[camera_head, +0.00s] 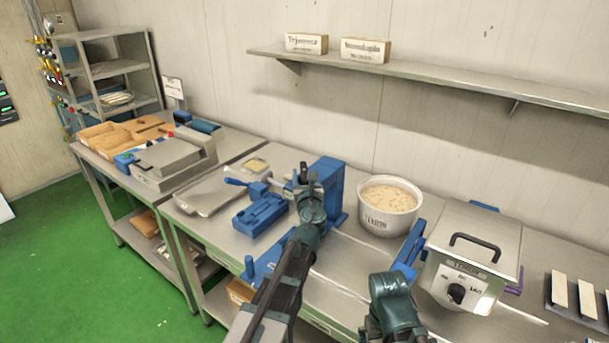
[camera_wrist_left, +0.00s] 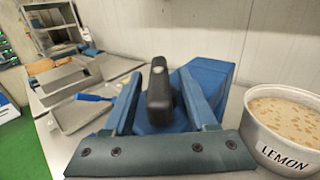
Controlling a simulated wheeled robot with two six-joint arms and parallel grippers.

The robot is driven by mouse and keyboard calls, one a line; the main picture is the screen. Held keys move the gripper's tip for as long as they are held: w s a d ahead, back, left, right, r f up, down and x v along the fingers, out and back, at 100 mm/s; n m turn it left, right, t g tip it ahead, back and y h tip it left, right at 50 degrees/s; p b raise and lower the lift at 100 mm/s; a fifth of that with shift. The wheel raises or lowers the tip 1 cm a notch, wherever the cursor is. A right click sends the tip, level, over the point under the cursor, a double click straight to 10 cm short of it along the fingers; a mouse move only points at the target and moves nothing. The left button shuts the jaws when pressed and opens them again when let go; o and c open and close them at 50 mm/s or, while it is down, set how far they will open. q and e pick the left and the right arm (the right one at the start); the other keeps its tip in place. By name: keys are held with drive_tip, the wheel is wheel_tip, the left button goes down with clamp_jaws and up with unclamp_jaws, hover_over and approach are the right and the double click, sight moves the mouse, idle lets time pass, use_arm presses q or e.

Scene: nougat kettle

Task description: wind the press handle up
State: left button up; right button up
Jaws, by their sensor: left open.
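The press is a blue block-shaped machine (camera_head: 333,190) on the steel table, left of the white kettle; it also shows in the left wrist view (camera_wrist_left: 212,82). Its handle (camera_wrist_left: 160,98) is black and rounded with a grey spot near the top. In the left wrist view the handle stands between the two blue fingers of my left gripper (camera_wrist_left: 162,78), with a gap on each side. My left gripper (camera_head: 306,180) is open at the press's front; it hides much of the handle in the head view. My right gripper (camera_head: 409,248) is beside the kettle, apart from the press.
A white kettle (camera_head: 389,216) of nougat mix, labelled LEMON in the wrist view, stands close right of the press. A steel lidded machine (camera_head: 472,260) is farther right. A blue block-like fixture (camera_head: 260,214) and a flat steel tray (camera_head: 208,192) lie left. A shelf (camera_head: 420,75) runs above.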

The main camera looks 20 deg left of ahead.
use_arm(q)
drive_tip(key=shift+w, duration=0.2)
clamp_jaws()
